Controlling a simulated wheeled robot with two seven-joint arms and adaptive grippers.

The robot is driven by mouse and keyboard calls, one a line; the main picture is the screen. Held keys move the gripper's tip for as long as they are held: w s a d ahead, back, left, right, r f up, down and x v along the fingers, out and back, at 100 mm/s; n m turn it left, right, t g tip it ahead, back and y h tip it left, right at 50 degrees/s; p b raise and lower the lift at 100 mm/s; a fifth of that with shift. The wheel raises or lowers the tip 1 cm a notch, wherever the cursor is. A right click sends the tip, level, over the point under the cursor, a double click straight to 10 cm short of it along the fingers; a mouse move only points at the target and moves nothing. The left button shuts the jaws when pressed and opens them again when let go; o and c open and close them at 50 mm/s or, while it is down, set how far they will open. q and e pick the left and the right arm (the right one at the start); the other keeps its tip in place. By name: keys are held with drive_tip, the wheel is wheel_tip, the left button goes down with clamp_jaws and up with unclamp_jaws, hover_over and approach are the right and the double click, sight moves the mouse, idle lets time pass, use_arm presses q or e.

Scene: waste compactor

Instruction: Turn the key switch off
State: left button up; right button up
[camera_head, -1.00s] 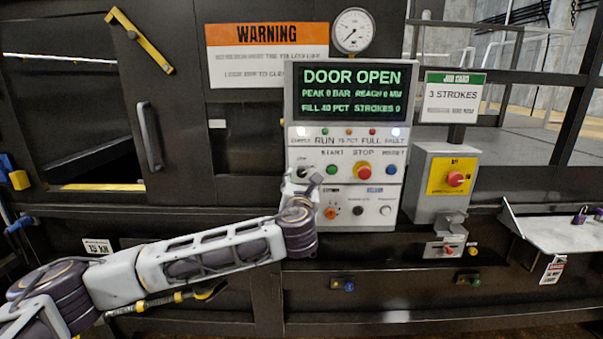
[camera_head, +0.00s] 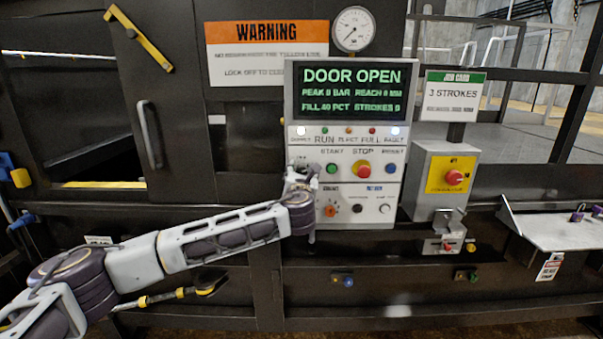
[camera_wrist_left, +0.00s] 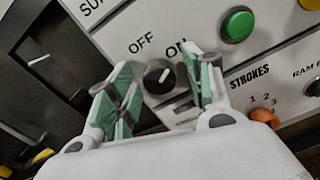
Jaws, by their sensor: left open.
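The key switch (camera_wrist_left: 158,77) is a round black knob on the pale control panel, between the OFF and ON labels in the left wrist view. Its white mark tilts up and right, towards ON. My left gripper (camera_wrist_left: 162,72) is open, with one green-padded finger on each side of the knob. I cannot tell whether either finger touches it. In the head view my left gripper (camera_head: 300,172) is at the panel's left edge and hides the key switch. My right gripper is not in view.
A green button (camera_wrist_left: 237,24) and an orange strokes knob (camera_wrist_left: 264,117) are close to the right finger. In the head view, a red stop button (camera_head: 362,168) and blue button (camera_head: 391,169) are farther right. A red-and-yellow switch box (camera_head: 452,176) stands beside the panel.

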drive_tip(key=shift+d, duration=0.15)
use_arm(q)
drive_tip(key=shift+c, duration=0.9)
drive_tip(key=c, duration=0.8)
drive_tip(key=shift+c, duration=0.2)
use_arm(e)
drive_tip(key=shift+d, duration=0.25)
